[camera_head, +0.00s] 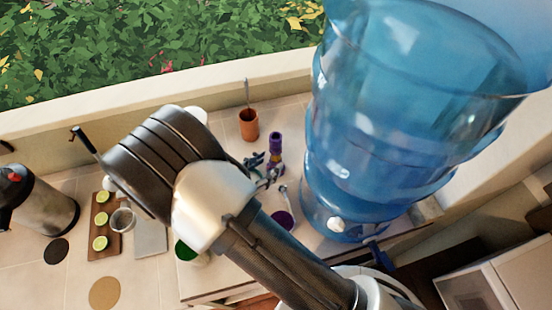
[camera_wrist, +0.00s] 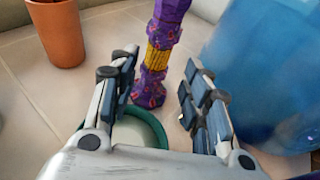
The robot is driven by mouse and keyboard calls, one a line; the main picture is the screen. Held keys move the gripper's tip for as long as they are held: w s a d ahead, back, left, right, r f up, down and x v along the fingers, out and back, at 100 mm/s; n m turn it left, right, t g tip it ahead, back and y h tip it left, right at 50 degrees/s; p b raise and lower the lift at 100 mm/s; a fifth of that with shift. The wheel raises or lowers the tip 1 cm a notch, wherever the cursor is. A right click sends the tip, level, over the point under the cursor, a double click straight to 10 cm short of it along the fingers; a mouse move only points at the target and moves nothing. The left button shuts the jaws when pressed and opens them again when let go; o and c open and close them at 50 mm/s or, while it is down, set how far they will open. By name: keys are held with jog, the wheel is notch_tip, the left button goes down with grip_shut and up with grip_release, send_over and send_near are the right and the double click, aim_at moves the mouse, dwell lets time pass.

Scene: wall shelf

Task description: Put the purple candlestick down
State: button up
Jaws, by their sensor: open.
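The purple candlestick (camera_wrist: 163,45) with a yellow woven-looking middle stands on the tiled counter in the wrist view, its base resting there. Its top runs out of the picture. In the head view its purple upper part (camera_head: 275,141) shows just beyond my gripper (camera_head: 266,173). In the wrist view my gripper (camera_wrist: 158,75) is open, with one finger to each side of the candlestick's lower part. Gaps show between the candlestick and both fingers. My arm hides part of the counter in the head view.
A large blue water dispenser (camera_head: 385,140) stands close on the right. A terracotta cup (camera_head: 248,124) is behind, left of the candlestick. A green-rimmed round vessel (camera_wrist: 146,128) lies below my gripper. A board with lime halves (camera_head: 103,225) and a dark flask (camera_head: 40,205) are left.

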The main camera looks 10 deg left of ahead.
aim_at(273, 160)
jog(key=x, duration=0.5)
jog(key=shift+w+a+f, duration=0.1)
jog(key=shift+w+f, duration=0.1)
jog(key=shift+w, duration=0.15)
jog(key=shift+c, duration=0.4)
grip_shut()
